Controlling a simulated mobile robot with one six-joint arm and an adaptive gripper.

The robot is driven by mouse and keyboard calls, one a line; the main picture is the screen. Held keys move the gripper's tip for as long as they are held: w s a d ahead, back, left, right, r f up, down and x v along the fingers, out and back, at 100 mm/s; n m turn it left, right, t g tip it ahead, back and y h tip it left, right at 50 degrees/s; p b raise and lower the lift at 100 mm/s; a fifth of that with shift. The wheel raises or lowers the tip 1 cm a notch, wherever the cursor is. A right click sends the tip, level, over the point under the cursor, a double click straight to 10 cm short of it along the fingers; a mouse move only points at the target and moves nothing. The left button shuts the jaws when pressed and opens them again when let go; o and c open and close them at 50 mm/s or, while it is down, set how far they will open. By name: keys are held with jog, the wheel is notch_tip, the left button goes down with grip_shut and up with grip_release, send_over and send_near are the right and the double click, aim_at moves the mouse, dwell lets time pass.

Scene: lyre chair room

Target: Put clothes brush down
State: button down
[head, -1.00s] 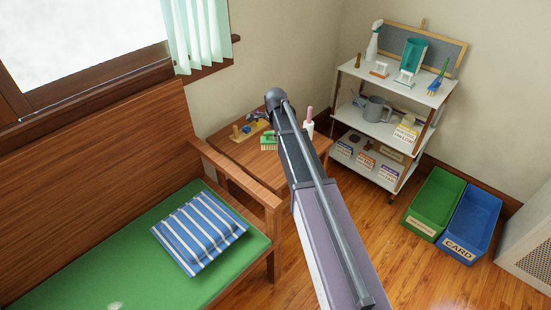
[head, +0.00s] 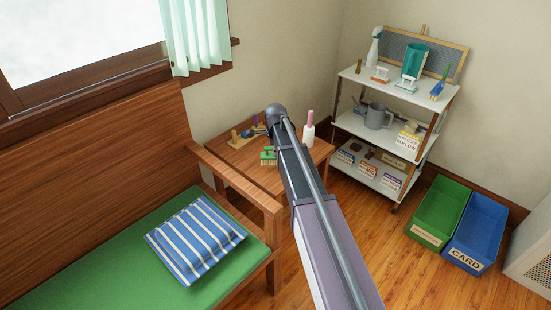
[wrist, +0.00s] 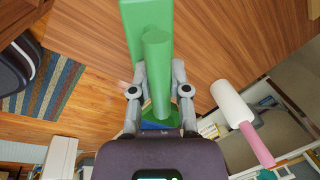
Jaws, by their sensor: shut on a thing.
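The clothes brush is green with pale bristles, and its head (head: 268,155) shows just left of my arm in the head view, over the small wooden table (head: 240,156). In the wrist view its round green handle (wrist: 157,70) runs between my fingers, with the flat green head (wrist: 146,14) beyond. My gripper (wrist: 158,92) is shut on the handle. In the head view my gripper is hidden behind my arm. I cannot tell whether the bristles touch the tabletop.
A lint roller (head: 309,134) with a pink handle stands at the table's right side. A wooden piece with blue and dark items (head: 250,131) is at the back left. A bench (head: 90,270) with a striped cushion (head: 195,240) lies left; a shelf trolley (head: 385,125) stands right.

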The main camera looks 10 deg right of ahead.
aim_at(275, 158)
jog(key=shift+f, duration=0.1)
jog(key=shift+s+b+x, duration=0.2)
jog(key=shift+b+x, duration=0.7)
jog(key=shift+b, duration=0.05)
jog(key=shift+s+b+x, duration=0.15)
jog(key=shift+b+x, duration=0.7)
jog(key=shift+b, duration=0.1)
jog(key=shift+a+f, duration=0.1)
jog(key=shift+f, duration=0.2)
jog(key=c, duration=0.6)
grip_release()
jog(key=shift+r, duration=0.1)
jog(key=shift+r, duration=0.15)
jog(key=p+v, duration=1.1)
jog(key=v, duration=0.1)
jog(key=shift+p, duration=0.4)
